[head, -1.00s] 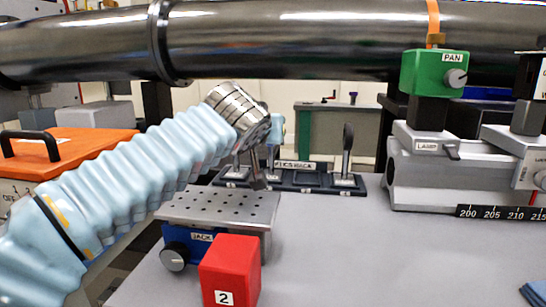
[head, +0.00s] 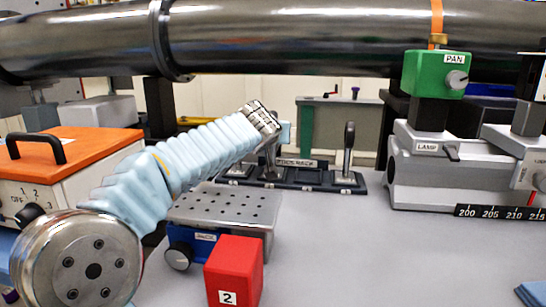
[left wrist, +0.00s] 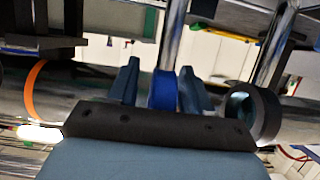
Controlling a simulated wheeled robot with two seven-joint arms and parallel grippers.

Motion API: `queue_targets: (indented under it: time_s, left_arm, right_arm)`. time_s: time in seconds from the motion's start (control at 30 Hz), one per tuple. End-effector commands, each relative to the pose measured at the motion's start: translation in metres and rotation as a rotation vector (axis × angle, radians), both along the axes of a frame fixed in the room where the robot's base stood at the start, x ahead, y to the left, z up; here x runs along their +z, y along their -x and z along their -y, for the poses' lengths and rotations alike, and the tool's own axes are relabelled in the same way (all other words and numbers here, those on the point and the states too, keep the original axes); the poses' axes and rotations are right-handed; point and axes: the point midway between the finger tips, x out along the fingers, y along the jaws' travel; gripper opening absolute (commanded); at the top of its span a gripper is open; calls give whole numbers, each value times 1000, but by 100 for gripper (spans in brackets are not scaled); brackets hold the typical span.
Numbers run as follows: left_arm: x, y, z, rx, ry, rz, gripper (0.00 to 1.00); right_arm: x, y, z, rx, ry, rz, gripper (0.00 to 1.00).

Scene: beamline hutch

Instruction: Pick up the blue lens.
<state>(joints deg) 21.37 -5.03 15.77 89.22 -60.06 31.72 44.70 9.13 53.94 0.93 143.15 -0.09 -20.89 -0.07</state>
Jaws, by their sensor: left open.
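The blue lens (left wrist: 163,90) shows nearly edge-on in the left wrist view, at the end of a metal post (left wrist: 173,38). My left gripper (left wrist: 161,84) is open, with one dark finger on each side of the lens. I cannot tell whether either finger touches it. In the head view my left arm reaches over to the optics rack (head: 300,186) on the bench, and its wrist hides the lens and my fingertips. The rack's posts stand in place. My right gripper is not in view.
A dark ring-shaped optic (left wrist: 262,113) on its own post is close beside my gripper. A dark paddle-like optic (head: 348,140) stands at the rack's right end. In front are a perforated jack platform (head: 230,203) and a red block (head: 234,268). A large pipe (head: 300,38) runs above.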

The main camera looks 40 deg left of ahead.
Motion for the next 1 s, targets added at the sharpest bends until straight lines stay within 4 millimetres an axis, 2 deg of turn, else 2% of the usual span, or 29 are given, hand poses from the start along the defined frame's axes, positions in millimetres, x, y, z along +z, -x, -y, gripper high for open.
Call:
queue_targets:
  time_s: [0.07,0.3,0.4,0.87,1.0]
  left_arm:
    - [0,0,0,0,0,0,49]
    - [0,0,0,0,0,0,12]
    - [0,0,0,0,0,0,0]
    - [2,1,0,0,-1,2,0]
    - [10,0,0,0,-1,4,0]
  right_arm:
    - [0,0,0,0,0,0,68]
    - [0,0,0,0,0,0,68]
    - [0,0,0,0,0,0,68]
    - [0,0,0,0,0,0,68]
    - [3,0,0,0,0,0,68]
